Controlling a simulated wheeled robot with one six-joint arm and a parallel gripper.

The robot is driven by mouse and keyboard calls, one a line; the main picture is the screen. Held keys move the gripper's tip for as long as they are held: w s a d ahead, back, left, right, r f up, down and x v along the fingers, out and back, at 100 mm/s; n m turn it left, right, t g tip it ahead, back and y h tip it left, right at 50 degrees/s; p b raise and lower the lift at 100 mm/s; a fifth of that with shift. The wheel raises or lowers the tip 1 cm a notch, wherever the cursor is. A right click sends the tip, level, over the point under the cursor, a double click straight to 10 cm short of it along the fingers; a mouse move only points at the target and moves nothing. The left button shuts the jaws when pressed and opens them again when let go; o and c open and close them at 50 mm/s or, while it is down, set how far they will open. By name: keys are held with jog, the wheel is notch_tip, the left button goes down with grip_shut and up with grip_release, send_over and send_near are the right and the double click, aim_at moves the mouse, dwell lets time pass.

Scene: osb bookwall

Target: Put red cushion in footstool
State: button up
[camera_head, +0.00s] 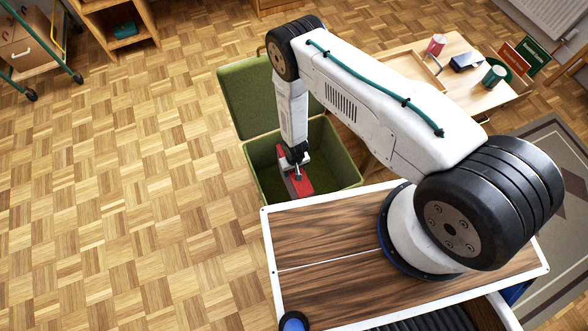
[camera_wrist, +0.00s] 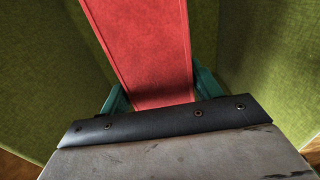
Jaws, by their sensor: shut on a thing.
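The red cushion (camera_head: 300,185) is between the jaws of my gripper (camera_head: 297,170), inside the opening of the green footstool (camera_head: 342,150). My gripper is shut on it. In the wrist view the red cushion (camera_wrist: 152,45) runs up from between the two teal fingertips (camera_wrist: 160,95), with green fabric walls (camera_wrist: 275,60) on both sides. The footstool is an open box with its lid (camera_head: 245,95) raised at the back. Whether the cushion touches the footstool's floor cannot be told.
A wooden table (camera_head: 455,75) with a red cup (camera_head: 436,44), a green mug (camera_head: 494,76) and a dark item stands behind my arm. A shelf unit (camera_head: 120,25) and a cart (camera_head: 35,45) are at the upper left. The parquet floor at left is clear.

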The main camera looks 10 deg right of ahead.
jog(key=o, duration=1.7)
jog(key=shift+r, duration=0.1)
notch_tip(320, 180, up, 12)
